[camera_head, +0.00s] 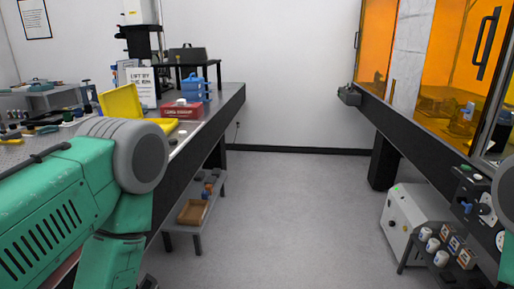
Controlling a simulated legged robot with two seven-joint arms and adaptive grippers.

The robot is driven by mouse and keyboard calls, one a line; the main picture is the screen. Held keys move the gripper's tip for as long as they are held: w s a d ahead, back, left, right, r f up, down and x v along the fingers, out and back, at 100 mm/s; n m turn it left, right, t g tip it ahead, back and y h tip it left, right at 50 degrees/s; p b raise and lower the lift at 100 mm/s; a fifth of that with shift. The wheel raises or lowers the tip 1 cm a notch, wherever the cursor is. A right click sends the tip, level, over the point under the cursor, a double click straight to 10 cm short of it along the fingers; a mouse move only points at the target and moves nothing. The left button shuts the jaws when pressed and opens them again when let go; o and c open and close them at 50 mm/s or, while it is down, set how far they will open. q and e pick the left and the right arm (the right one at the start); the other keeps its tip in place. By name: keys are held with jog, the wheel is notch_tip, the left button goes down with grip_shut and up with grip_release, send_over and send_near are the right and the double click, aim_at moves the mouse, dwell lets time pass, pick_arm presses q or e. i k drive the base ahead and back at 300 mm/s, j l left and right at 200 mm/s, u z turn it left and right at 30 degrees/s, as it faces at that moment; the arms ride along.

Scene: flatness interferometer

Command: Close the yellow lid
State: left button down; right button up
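A yellow case stands on the left bench, with its yellow lid (121,103) raised and tilted back. The yellow base (163,125) shows at its right, partly hidden behind my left arm. The lid is open. My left arm's green and grey links fill the lower left, but its gripper is out of view.
A red box (182,110) and a blue container (195,88) stand behind the case. The left bench (231,96) has a black edge. Orange-panelled equipment (376,45) lines the right. The floor (290,200) between is clear. A low shelf (205,212) stands under the left bench.

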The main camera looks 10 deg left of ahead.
aim_at(123, 102)
jog(key=i+j, duration=0.1)
jog(key=i, duration=1.75)
jog(key=j+u, duration=0.05)
jog(key=j, duration=0.05)
